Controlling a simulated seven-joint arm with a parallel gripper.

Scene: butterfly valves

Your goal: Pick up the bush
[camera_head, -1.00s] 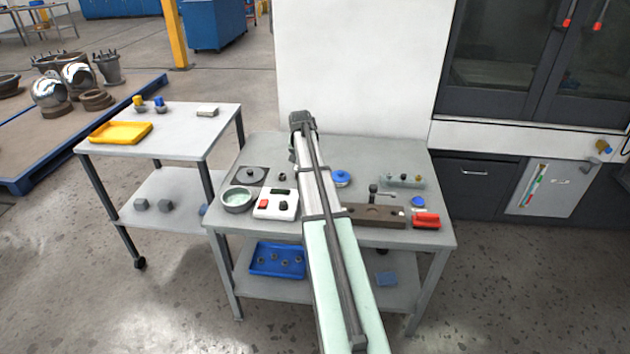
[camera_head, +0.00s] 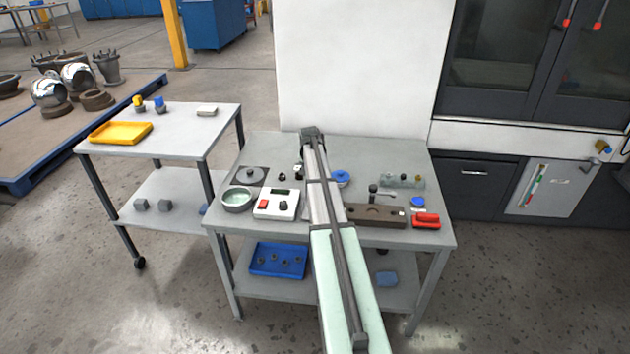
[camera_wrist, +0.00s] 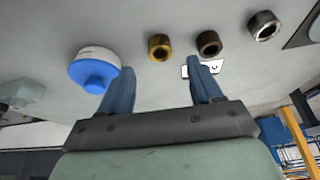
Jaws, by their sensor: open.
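In the wrist view, three short hollow bushes stand in a row on the grey table top: a brass-coloured bush (camera_wrist: 160,47), a dark brown bush (camera_wrist: 208,44) and a bright steel bush (camera_wrist: 263,26). My gripper (camera_wrist: 160,66) is open and empty. The brass bush shows between and beyond the fingertips; the dark one is just beyond the right fingertip. No contact shows. In the head view, my gripper (camera_head: 312,136) is over the table, its fingers hidden. A small dark bush (camera_head: 282,178) shows left of my arm; the brass one is hidden there.
A blue-and-white round part (camera_wrist: 95,68) sits by the left finger. A white label (camera_wrist: 202,68) lies behind the right finger. The head view shows a control box (camera_head: 276,204), a bowl (camera_head: 237,199), a brown block (camera_head: 376,215) and a red part (camera_head: 426,220) around my arm.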

